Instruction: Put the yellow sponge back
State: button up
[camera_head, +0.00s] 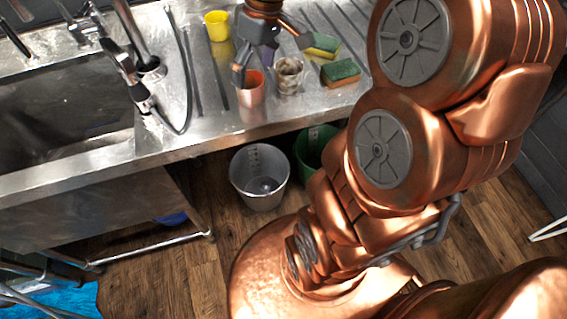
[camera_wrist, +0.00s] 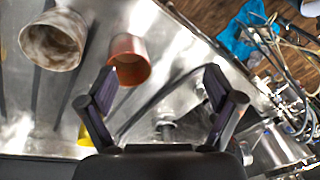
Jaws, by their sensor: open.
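A yellow sponge with a green top (camera_head: 324,46) lies on the metal drainboard (camera_head: 200,140), right of my gripper (camera_head: 271,62) and close to its right finger. An orange sponge with a green top (camera_head: 341,73) lies just in front of it. My gripper is open with nothing between its fingers, above the counter by the cups. Its two spread fingers also show in the wrist view (camera_wrist: 163,95). No sponge shows in the wrist view.
An orange-red cup (camera_head: 251,90) and a stained whitish cup (camera_head: 289,76) stand close below my gripper; a yellow cup (camera_head: 217,26) stands behind. The sink (camera_head: 65,110) and tap (camera_head: 130,75) are left. A grey bucket (camera_head: 259,178) and green bucket (camera_head: 312,150) stand on the floor.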

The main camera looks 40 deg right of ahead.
jog(key=s+a+f+m+g+h, duration=0.1)
jog(key=s+a+f+m, duration=0.1)
jog(key=s, duration=0.8)
jog(key=s+a+f+m+g+h, duration=0.1)
jog(key=s+a+f, duration=0.3)
jog(key=s, duration=0.6)
jog(key=shift+s+a+f+m, duration=0.15)
jog(key=shift+a+f+m, duration=0.3)
jog(key=shift+a, duration=0.5)
jog(key=shift+r, duration=0.1)
notch_tip(320, 180, up, 8)
jog(key=p, duration=0.8)
